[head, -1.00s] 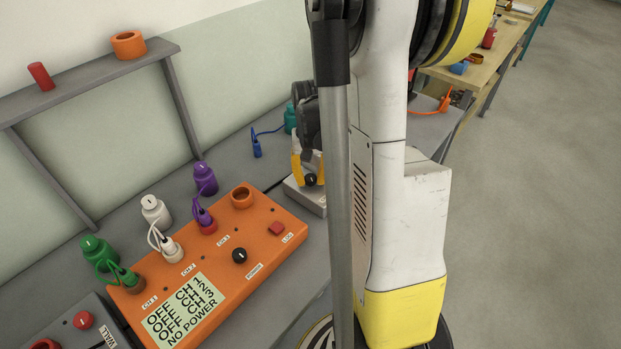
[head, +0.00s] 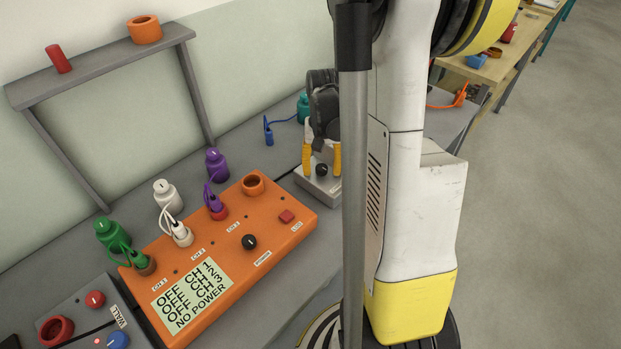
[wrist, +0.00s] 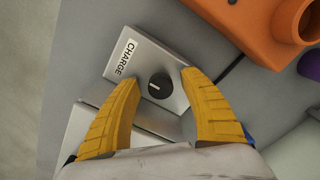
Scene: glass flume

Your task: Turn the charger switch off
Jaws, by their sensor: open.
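The charger (wrist: 140,70) is a light grey box with a label reading CHARGE. Its switch is a round black knob (wrist: 161,86) with a white pointer mark. In the wrist view the knob sits between and just beyond the tips of my gripper (wrist: 162,80), whose yellow fingers are spread apart and hold nothing. In the head view my gripper (head: 321,162) is over the charger (head: 318,185), with a finger on each side of the knob (head: 321,170). I cannot tell whether the fingers touch the knob. My column hides the charger's right part in the head view.
An orange power box (head: 217,262) with a display, sockets and a black knob (head: 249,242) stands close to the charger. A grey shelf (head: 100,65) stands at the wall.

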